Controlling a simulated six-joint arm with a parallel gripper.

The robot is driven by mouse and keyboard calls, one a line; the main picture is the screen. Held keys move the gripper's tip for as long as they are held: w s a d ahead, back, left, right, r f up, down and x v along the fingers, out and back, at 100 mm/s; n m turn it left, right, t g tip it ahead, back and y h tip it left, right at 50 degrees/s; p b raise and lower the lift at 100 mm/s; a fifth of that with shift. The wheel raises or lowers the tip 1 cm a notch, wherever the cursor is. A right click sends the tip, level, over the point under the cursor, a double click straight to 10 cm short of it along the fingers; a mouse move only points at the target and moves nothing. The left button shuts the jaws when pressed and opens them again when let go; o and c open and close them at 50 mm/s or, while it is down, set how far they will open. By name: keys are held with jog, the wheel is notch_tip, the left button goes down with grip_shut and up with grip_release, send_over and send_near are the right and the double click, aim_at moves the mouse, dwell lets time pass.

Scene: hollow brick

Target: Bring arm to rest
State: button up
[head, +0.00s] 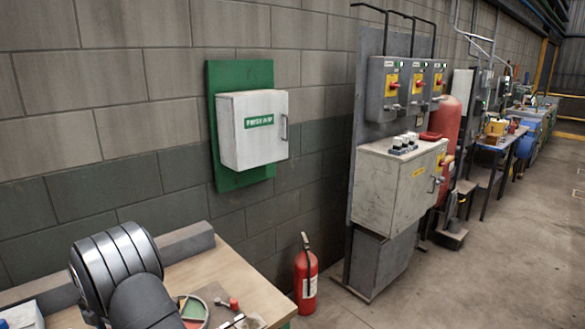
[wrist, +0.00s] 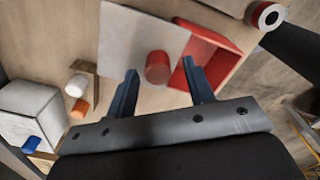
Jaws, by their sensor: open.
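My gripper (wrist: 160,82) shows in the wrist view, with its two dark blue fingers apart and nothing held between them. A red cylinder (wrist: 158,67) appears between and beyond the fingertips, on or against a pale grey panel (wrist: 125,35). I cannot tell its distance from the fingers. A red open box (wrist: 228,62) lies beyond the right finger, which covers part of it. In the head view my dark, rounded arm links stand over the workbench (head: 220,262) at the lower left. My gripper is not visible there.
White box (wrist: 32,108), orange cylinder (wrist: 80,108), white cylinder (wrist: 76,86) and blue piece (wrist: 32,144) sit left in the wrist view. A fire extinguisher (head: 305,275) and electrical cabinet (head: 395,190) stand beyond the bench.

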notch_tip(320, 180, up, 18)
notch_tip(320, 180, down, 18)
jog(key=shift+r, duration=0.15)
jog(key=shift+s+d+f, duration=0.1)
jog(key=shift+s+f, duration=0.05)
jog(key=shift+f, duration=0.05)
jog(key=shift+s+d, duration=0.4)
dwell(0.4)
